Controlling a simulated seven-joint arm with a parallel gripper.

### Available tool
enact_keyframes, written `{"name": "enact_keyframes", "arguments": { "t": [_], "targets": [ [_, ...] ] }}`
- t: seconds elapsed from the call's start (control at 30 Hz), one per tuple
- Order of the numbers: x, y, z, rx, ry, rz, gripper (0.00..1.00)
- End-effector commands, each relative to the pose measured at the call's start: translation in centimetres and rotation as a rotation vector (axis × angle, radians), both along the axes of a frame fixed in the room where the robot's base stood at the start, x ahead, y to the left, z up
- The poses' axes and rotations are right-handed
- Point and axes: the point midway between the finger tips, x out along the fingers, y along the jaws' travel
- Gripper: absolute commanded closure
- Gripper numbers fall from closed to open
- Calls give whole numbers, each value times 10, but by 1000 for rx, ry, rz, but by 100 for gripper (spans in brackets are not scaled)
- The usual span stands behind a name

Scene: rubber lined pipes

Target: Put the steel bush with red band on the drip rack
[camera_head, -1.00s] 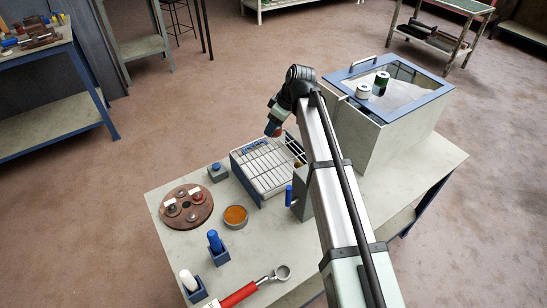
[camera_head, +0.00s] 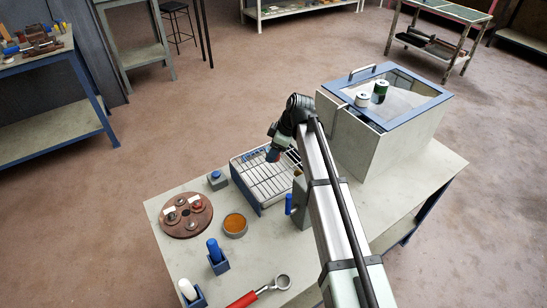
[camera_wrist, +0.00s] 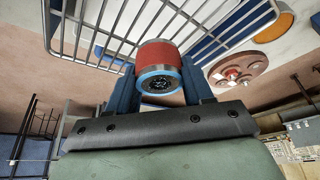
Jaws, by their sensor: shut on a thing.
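The steel bush with a red band (camera_wrist: 158,58) is held between the blue fingers of my gripper (camera_wrist: 160,88) in the wrist view. Its near end has a light blue ring and a dark centre. In the head view my gripper (camera_head: 273,154) points down over the wire drip rack (camera_head: 270,187), and only a small reddish bit of the bush shows. In the wrist view the rack's wires (camera_wrist: 112,42) lie just beyond the bush. I cannot tell whether the bush touches them.
A brown round board (camera_head: 176,219) with several small parts is left of the rack. An orange-filled dish (camera_head: 235,224), a small grey block with a blue knob (camera_head: 216,179) and a blue-handled tool (camera_head: 214,250) stand nearby. A large blue-rimmed box (camera_head: 345,125) stands right of the rack.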

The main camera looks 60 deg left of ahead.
Motion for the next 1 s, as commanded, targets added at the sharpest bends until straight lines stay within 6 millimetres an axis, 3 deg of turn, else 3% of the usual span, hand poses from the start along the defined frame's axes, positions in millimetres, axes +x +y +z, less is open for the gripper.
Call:
{"name": "enact_keyframes", "arguments": {
  "t": [0.3,0.67,0.7,1.0],
  "targets": [
    [0,0,-33,-1,1,-1,92],
    [0,0,-36,-1,1,-1,92],
    [0,0,-36,-1,1,-1,48],
    [0,0,-36,-1,1,-1,24]
  ]
}}
